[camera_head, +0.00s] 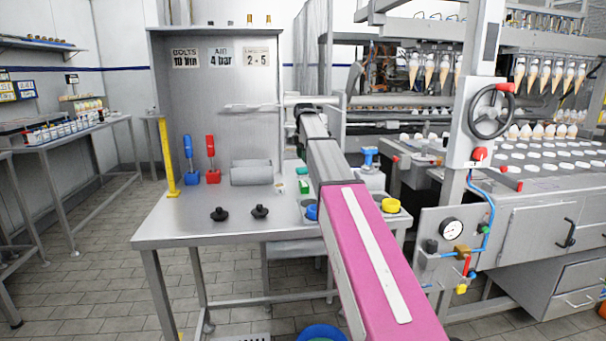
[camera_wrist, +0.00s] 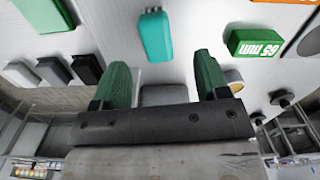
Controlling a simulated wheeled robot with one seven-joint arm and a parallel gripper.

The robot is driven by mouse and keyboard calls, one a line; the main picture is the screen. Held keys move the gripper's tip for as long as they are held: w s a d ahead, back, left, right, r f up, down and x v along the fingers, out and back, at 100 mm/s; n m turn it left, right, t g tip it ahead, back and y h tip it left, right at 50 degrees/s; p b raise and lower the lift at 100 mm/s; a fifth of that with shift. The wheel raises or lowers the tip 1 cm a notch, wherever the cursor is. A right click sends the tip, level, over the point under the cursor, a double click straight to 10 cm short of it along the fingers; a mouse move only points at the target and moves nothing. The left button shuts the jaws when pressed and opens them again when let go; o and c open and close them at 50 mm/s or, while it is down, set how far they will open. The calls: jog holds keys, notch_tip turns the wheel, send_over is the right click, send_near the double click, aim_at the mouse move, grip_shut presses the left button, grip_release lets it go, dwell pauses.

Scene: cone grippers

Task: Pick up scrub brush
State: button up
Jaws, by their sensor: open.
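In the head view, my pink arm hides part of the table's right side.
A green "65 mm" block (camera_wrist: 254,45) lies right of my fingers; black (camera_wrist: 87,68) and grey (camera_wrist: 53,71) blocks lie left. On the steel table (camera_head: 200,225) stand blue (camera_head: 188,150) and red (camera_head: 211,155) tools, a grey cylinder (camera_head: 251,172) and black knobs (camera_head: 260,211). The table's front left is clear.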

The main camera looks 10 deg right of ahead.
aim_at(303, 168)
jog(key=shift+w+a+f, duration=0.1)
jog(key=shift+f, duration=1.5)
jog(key=shift+w+a+f, duration=0.1)
jog(key=shift+f, duration=1.45)
jog(key=shift+c, duration=0.3)
jog(key=c, duration=1)
